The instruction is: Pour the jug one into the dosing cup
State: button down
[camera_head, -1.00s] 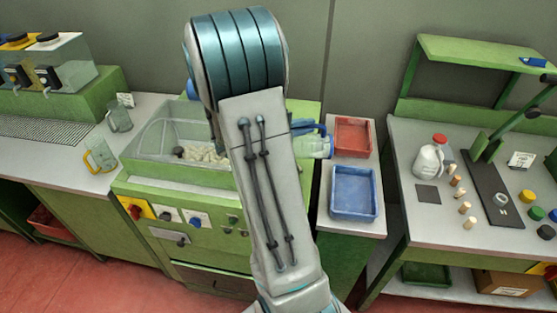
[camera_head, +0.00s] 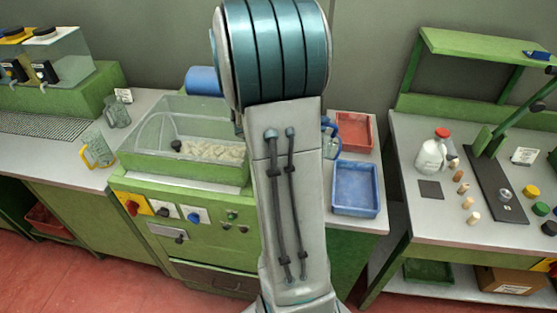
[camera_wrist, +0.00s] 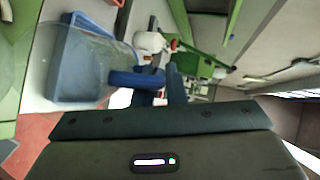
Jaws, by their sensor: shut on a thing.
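A clear jug with a blue handle (camera_head: 331,126) shows in the head view just right of my arm, mostly hidden behind it. In the wrist view its clear body (camera_wrist: 112,52) extends left of the blue handle (camera_wrist: 135,79). My gripper (camera_wrist: 160,88) is shut on that handle; in the head view my arm hides it. The jug is above the side bench, near the trays, and its contents cannot be made out. A small round cup-like piece (camera_head: 505,194) stands on a dark plate on the right bench, well apart from the jug; I cannot tell whether it is the dosing cup.
A red tray (camera_head: 354,117) and a blue tray (camera_head: 340,208) lie right of my arm. The right bench holds a white bottle (camera_head: 431,156) and several corks. A yellow-handled jug (camera_head: 97,151) and a grey jug (camera_head: 117,112) stand left.

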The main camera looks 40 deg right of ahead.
aim_at(332, 136)
jog(key=shift+s+d+r+y+p, duration=0.1)
jog(key=shift+s+d+y+p, duration=0.3)
jog(key=shift+p, duration=0.75)
jog(key=shift+d+f+y+p, duration=0.15)
jog(key=shift+f+y+p, duration=0.15)
jog(key=shift+p, duration=0.1)
jog(key=shift+d+f+m+t, duration=0.1)
jog(key=shift+f+m+t, duration=0.2)
jog(key=shift+f+t, duration=0.1)
jog(key=shift+s+d+f+t+y+p, duration=0.3)
jog(key=shift+s+d+f+y+p, duration=0.2)
jog(key=shift+f+y+p, duration=0.35)
jog(key=shift+s+d+f+m+t+y+p, duration=0.15)
jog(key=shift+d+f+m+t+y+p, duration=0.05)
jog(key=shift+f+y+p, duration=0.2)
jog(key=shift+s+d+f+m+t+y+p, duration=0.1)
jog(key=shift+d+f+m+t+y+p, duration=0.1)
jog(key=shift+f+y+p, duration=0.15)
jog(key=shift+s+d+f+m+t+y, duration=0.15)
jog(key=shift+s+d+f+t+y, duration=0.15)
jog(key=shift+f, duration=0.2)
jog(key=shift+s+d+f+m+t+y, duration=0.15)
jog(key=shift+d+f+y, duration=0.15)
jog(key=shift+f+y, duration=0.15)
jog(key=shift+s+d+f+m+t+y, duration=0.15)
jog(key=shift+s+d+f+y, duration=0.15)
jog(key=shift+f, duration=0.2)
jog(key=shift+s+d+f+t+y, duration=0.3)
jog(key=shift+d+f+y, duration=0.15)
jog(key=shift+d+y, duration=0.1)
